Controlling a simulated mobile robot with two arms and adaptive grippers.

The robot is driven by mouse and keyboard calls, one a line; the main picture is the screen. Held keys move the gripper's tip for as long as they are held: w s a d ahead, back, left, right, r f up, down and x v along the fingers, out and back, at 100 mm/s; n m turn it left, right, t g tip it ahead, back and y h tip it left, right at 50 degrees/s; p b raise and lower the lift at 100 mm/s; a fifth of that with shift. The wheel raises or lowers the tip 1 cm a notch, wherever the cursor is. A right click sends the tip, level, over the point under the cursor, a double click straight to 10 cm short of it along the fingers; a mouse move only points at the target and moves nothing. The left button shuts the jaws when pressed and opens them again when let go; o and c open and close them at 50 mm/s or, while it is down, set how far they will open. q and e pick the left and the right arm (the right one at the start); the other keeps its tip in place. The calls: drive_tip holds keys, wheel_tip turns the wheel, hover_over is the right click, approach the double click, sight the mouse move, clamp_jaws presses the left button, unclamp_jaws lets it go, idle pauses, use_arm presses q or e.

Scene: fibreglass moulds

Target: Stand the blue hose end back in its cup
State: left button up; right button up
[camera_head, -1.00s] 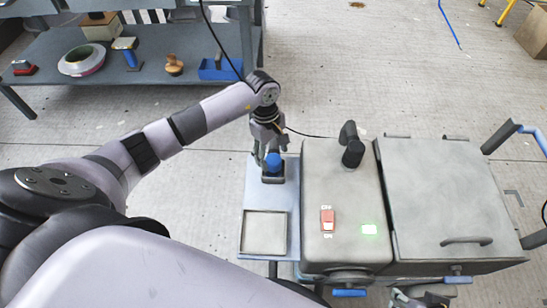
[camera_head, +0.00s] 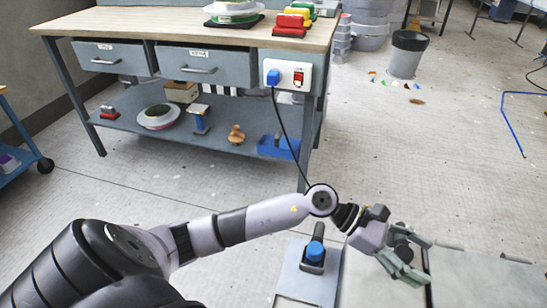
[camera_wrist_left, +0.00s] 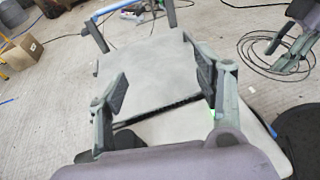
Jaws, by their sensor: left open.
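The blue hose end (camera_head: 315,252) sits in a dark square cup (camera_head: 312,266) on the pale blue-grey side shelf of the cart. A grey cylindrical part rises just behind the blue part. The hose end looks roughly upright; how deep it sits is hidden. My left gripper (camera_head: 408,266) is to the right of the cup, above the cart top, apart from the hose end. Its fingers are spread and empty, and in the left wrist view the open fingers (camera_wrist_left: 160,95) have the cart lid beyond them. My right gripper (camera_wrist_left: 292,55) shows partly at the upper right there.
Behind is a workbench (camera_head: 190,28) with drawers, a blue plug (camera_head: 273,77) and a hanging black cable. A bin (camera_head: 406,55) stands farther back. Floor between bench and cart is clear.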

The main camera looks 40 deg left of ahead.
use_arm(q)
drive_tip(key=w+a+r+n+t+y, duration=0.1)
drive_tip(key=w+a+r+n+t, duration=0.15)
drive_tip(key=r+n+t, duration=0.55)
drive_tip(key=w+a+r+n+t+y, duration=0.1)
drive_tip(key=a+r+n+t, duration=0.35)
drive_tip(key=n, duration=0.75)
drive_tip(key=a+f+n+t+y, duration=0.2)
drive_tip(key=a+f+n+y, duration=0.8)
drive_tip(key=n, duration=0.6)
drive_tip(key=s+a+f+n+g+y, duration=0.4)
drive_tip(key=s+f+n+g, duration=0.5)
drive_tip(key=f, duration=0.3)
drive_tip(key=s+d+f+n+g, duration=0.1)
drive_tip(key=s+f+n+g, duration=0.1)
drive_tip(key=s, duration=0.6)
drive_tip(key=s+d+f+n+g+h, duration=0.1)
drive_tip(key=s+f+n+g, duration=0.1)
drive_tip(key=s, duration=0.6)
wheel_tip(320, 180, down, 2)
drive_tip(key=shift+s+f+g+h, duration=0.1)
drive_tip(key=shift+s+g+h, duration=0.15)
drive_tip(key=shift+g, duration=0.5)
drive_tip(key=shift+w, duration=0.1)
